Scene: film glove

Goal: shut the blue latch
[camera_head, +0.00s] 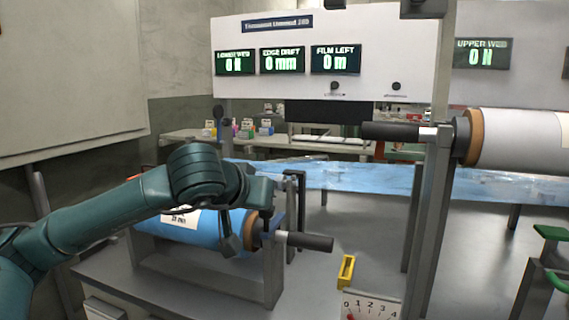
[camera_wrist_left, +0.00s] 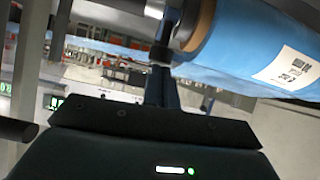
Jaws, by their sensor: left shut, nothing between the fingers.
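The lower blue film roll (camera_head: 190,228) lies on a grey stand at the left of the head view. A slate-blue upright piece (camera_head: 277,212) stands by the roll's right end, above the stand's end plate; it looks like the blue latch, but my gripper partly covers it and its position cannot be told. My left gripper (camera_head: 270,190) is above the roll's right end, close to that piece. In the left wrist view its fingers (camera_wrist_left: 160,87) are shut and empty, pointing at the roll's core end. Contact with the latch cannot be told. My right gripper is out of view.
A black-gripped shaft (camera_head: 305,241) juts right from the roll. A dark bracket (camera_head: 296,200) stands just behind it. A grey post (camera_head: 428,225) rises at the right, with the white upper roll (camera_head: 520,140) beside it. A yellow block (camera_head: 346,270) sits at the front.

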